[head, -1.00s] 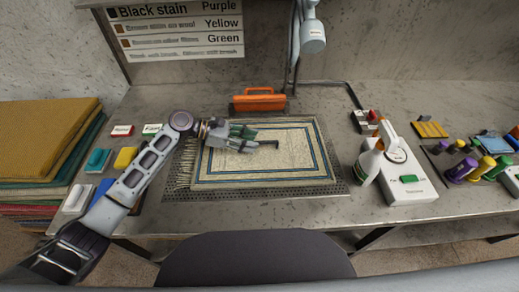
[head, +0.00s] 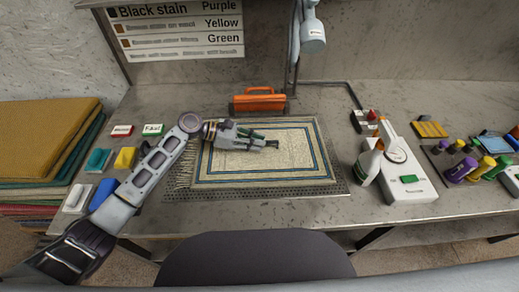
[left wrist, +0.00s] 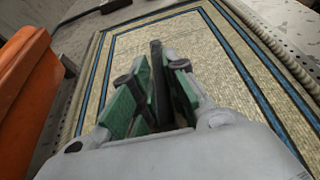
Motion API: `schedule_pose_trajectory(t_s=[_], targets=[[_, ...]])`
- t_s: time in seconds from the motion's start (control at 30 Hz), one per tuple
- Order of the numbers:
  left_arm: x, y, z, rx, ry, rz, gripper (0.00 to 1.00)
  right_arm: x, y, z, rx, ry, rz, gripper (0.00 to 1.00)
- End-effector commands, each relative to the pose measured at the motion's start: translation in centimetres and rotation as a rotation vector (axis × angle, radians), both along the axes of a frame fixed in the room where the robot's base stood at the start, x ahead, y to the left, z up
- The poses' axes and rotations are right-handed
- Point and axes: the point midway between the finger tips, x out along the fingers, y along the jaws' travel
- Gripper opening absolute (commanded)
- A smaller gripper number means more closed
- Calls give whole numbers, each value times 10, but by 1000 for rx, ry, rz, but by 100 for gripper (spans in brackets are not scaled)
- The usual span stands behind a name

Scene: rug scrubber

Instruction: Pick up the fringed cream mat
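The fringed cream mat (head: 225,173), with dark blue border lines and a fringe on its left edge, lies flat on a dark perforated panel (head: 335,188) on the bench. It also fills much of the left wrist view (left wrist: 225,80). My left gripper (head: 274,143) is over the upper middle of the mat, its tips pointing right. In the left wrist view its green-and-black fingers (left wrist: 168,62) are close together, and no mat fold shows between them. Whether the tips touch the mat is unclear. My right gripper is not in view.
An orange-handled tool (head: 259,101) stands behind the mat; it is close on the left in the wrist view. A white device (head: 405,178) stands to the right, near purple and yellow bottles. Coloured blocks and stacked rugs (head: 45,135) are at left.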

Motion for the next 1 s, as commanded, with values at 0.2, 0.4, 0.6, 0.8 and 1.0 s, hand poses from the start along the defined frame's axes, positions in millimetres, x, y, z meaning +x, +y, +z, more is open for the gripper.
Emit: schedule_pose_trajectory(t_s=[0.2,0.4,0.6,0.8,1.0], targets=[[0,0,0,0,0,0,0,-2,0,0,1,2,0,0],[0,0,1,-2,-1,1,0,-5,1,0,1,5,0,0],[0,0,3,-2,-2,0,0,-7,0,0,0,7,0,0],[0,0,13,-3,-3,0,0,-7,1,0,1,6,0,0],[1,0,32,-3,-4,1,0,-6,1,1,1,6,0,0]])
